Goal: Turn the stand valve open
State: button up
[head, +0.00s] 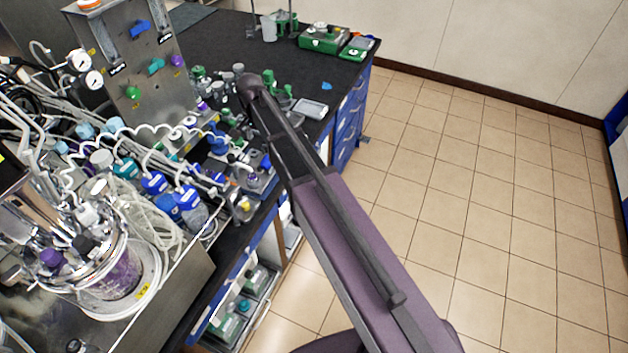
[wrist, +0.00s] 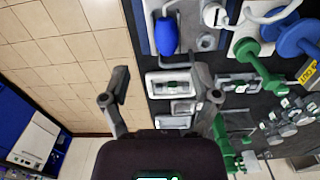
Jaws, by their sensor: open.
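I cannot tell for sure which part is the stand valve. In the head view, an upright metal panel (head: 148,62) carries a blue knob (head: 140,29), a teal knob (head: 156,66) and a green knob (head: 133,93). In the wrist view, a green dumbbell-shaped part (wrist: 258,65) and a blue round part (wrist: 297,40) with a yellow tag lie at the right. My gripper (wrist: 163,98) is open, its fingers spread and empty, with the bench edge and floor beyond them. In the head view my arm hides part of the bench and my gripper does not show.
A black bench (head: 232,42) holds crowded bottles, tubing and a glass vessel (head: 112,275) at the left. A green box (head: 324,38) stands at its far end. A blue bulb (wrist: 166,35) is near the bench edge. The tiled floor (head: 475,180) at the right is clear.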

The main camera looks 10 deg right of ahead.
jog(key=s+d+f+n+b, duration=0.2)
jog(key=s+d+n, duration=0.1)
jog(key=s+d, duration=0.4)
jog(key=s+d+f+n+b, duration=0.2)
jog(key=s+d+n, duration=0.1)
jog(key=s+d, duration=0.4)
jog(key=shift+s+f, duration=0.3)
jog(key=shift+s, duration=0.65)
jog(key=s, duration=0.1)
jog(key=s+d+n, duration=0.1)
jog(key=s, duration=0.1)
jog(key=s+d+n, duration=0.1)
jog(key=shift+s+d, duration=0.2)
jog(key=shift+s, duration=0.15)
